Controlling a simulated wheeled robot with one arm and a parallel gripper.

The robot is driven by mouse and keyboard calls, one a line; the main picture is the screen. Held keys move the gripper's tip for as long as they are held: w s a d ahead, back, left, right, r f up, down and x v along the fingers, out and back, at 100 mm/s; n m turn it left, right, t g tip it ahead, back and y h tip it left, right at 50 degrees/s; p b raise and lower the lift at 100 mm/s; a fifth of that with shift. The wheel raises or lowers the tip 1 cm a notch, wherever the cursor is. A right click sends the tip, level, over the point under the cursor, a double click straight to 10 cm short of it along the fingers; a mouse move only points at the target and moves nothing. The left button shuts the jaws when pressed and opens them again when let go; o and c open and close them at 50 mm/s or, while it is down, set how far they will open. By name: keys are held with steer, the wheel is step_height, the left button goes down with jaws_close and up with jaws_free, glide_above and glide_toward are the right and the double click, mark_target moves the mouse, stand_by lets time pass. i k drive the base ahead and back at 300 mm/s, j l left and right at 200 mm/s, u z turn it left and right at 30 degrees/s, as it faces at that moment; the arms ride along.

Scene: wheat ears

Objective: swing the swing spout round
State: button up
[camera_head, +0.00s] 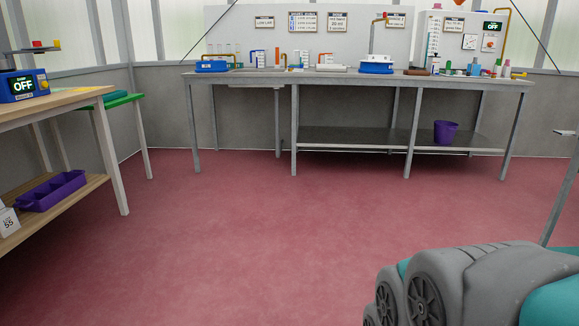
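A long grey bench (460,79) stands against the far wall. Several pipes there look like spouts, and I cannot tell for certain which is the swing spout. A tall thin one with an orange-brown top (380,20) rises above a white and blue round device (376,65). A yellow bent pipe (509,35) arches at the bench's right end. A low orange-brown pipe (220,56) stands near a blue device (212,66) at the left end. All are far off and small. My gripper is not in view.
Open red floor (240,230) lies between me and the bench. A wooden table (70,98) with a blue device reading OFF (23,86) is at the left. A purple bucket (445,132) is on the bench's lower shelf. Grey and teal parts fill the lower right.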

mark_target(385, 18)
steer(key=i+z, duration=0.4)
steer(key=i, duration=1.7)
steer(key=l, duration=0.1)
